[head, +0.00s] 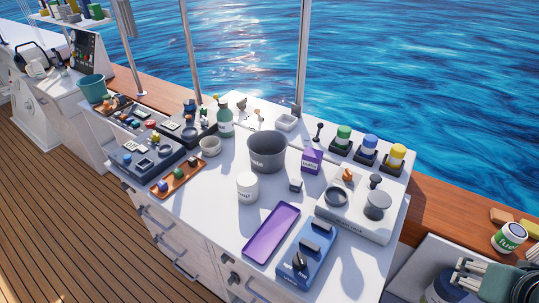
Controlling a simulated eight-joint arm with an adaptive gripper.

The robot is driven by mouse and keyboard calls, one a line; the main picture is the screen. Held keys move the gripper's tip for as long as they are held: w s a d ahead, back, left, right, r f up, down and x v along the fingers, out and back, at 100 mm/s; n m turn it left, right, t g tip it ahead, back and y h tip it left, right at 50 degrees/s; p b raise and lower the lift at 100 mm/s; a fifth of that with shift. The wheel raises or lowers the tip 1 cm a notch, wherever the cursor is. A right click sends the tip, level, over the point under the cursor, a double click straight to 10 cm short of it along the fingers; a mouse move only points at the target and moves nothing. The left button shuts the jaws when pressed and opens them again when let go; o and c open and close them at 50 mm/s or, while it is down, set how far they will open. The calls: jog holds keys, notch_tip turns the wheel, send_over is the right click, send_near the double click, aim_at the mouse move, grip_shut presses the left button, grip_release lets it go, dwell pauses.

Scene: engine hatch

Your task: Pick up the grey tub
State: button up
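The grey tub (267,158) stands upright on the white counter, near its middle. It is round, dark grey, open at the top, with faint lettering on its front. Its inside looks empty. My gripper (468,280) shows only in part at the bottom right corner, far from the tub and touching nothing on the counter. Its fingers are partly cut off by the frame, and I cannot tell whether they are open or shut.
A white cup (247,188) stands just in front of the tub, a purple box (312,161) to its right, and a green bottle (225,120) and small pale bowl (210,147) to its left. A purple tray (271,233) and blue device (306,252) lie nearer the front.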

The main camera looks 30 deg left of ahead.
dwell(0.3)
jog(key=o, duration=2)
jog(key=shift+c, duration=0.2)
